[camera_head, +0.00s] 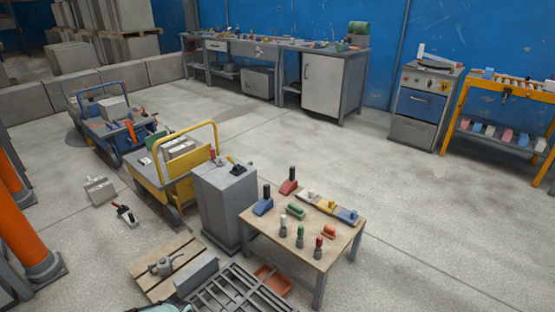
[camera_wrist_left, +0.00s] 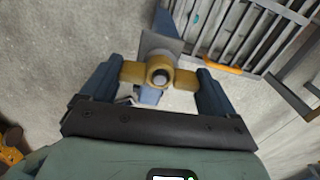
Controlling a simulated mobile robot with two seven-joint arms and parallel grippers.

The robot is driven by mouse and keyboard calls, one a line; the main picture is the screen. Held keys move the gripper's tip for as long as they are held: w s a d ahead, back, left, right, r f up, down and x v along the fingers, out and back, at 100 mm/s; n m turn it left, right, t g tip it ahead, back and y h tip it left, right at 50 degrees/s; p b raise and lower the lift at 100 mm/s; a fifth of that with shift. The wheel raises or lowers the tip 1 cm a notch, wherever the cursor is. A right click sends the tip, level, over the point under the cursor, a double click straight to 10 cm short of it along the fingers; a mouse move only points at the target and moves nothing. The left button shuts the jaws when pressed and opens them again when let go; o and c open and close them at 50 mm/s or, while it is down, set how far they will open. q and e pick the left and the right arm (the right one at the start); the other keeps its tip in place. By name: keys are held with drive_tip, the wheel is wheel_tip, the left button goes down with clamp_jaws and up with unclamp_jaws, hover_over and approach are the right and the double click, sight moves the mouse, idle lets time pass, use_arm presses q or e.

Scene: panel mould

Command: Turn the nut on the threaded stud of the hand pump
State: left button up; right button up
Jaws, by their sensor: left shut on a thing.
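In the left wrist view, a brass-yellow nut (camera_wrist_left: 185,79) with two wings sits around the end of the threaded stud (camera_wrist_left: 160,77). The stud's round end faces the camera. My left gripper (camera_wrist_left: 160,75) is shut on the nut, with one dark blue finger against each wing. Behind the nut is a grey-blue body (camera_wrist_left: 157,46), which appears to be part of the hand pump; most of it is hidden. In the head view I cannot make out the nut or my gripper's fingers. My right gripper is in neither view.
A grey metal grating (camera_head: 232,291) lies low beside a wooden pallet (camera_head: 146,271); the grating (camera_wrist_left: 243,35) also shows beyond the nut. A wooden table (camera_head: 262,232) with several coloured pieces and a grey cabinet (camera_head: 225,208) stand near. Open concrete floor lies to the right.

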use_arm(q)
drive_tip(key=shift+m, duration=0.3)
drive_tip(key=m, duration=0.3)
idle(0.3)
drive_tip(key=m, duration=0.3)
drive_tip(key=shift+m, duration=0.3)
drive_tip(key=shift+m, duration=1.2)
drive_tip(key=c, duration=0.4)
drive_tip(key=shift+m, duration=0.6)
drive_tip(key=shift+c, duration=0.3)
drive_tip(key=shift+s, duration=0.1)
